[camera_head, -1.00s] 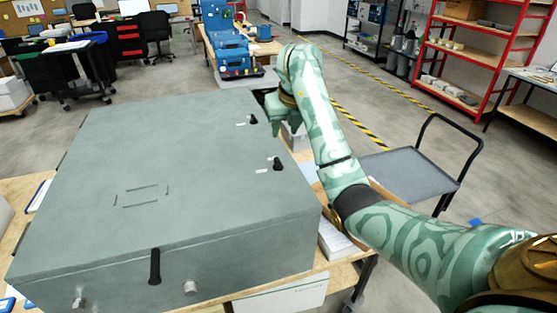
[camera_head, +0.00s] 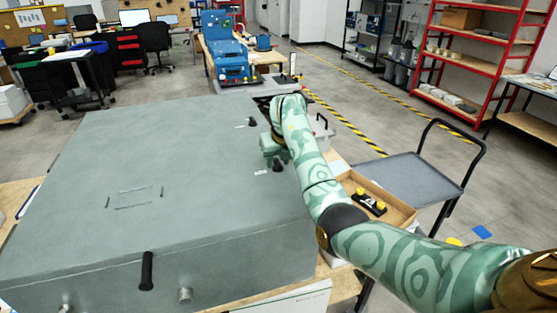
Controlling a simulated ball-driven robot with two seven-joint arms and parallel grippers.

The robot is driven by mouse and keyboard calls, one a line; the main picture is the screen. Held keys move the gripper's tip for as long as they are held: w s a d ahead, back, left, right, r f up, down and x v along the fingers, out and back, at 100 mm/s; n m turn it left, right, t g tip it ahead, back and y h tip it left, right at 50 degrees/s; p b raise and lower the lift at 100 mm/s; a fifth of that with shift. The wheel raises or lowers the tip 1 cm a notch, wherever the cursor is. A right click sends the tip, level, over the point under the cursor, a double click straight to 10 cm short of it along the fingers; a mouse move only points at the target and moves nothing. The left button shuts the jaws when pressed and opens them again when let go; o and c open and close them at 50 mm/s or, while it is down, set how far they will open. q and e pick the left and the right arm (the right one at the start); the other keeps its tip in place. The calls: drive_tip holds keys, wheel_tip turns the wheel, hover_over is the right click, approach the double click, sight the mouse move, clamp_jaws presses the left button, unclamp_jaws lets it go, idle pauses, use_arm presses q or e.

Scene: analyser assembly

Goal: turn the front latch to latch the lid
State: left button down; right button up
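The large grey analyser box (camera_head: 180,150) fills the left and centre, with its flat lid looking closed. A black latch handle (camera_head: 147,270) stands roughly upright at the front edge. Two more black latches are along the right side: the farther one (camera_head: 252,121) is clear, and the nearer one (camera_head: 279,166) is partly covered by my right gripper (camera_head: 270,155). This green gripper is at the lid's right edge, beside or over that nearer latch. Its fingertips are too small and covered to tell open from shut, or whether they touch the latch. My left gripper is out of view.
A cardboard tray (camera_head: 400,212) holding a black part with yellow knobs lies right of the box, below my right arm. A grey cart (camera_head: 415,175) stands beyond it. A round metal knob (camera_head: 185,294) sticks out of the box front.

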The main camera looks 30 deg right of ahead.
clamp_jaws()
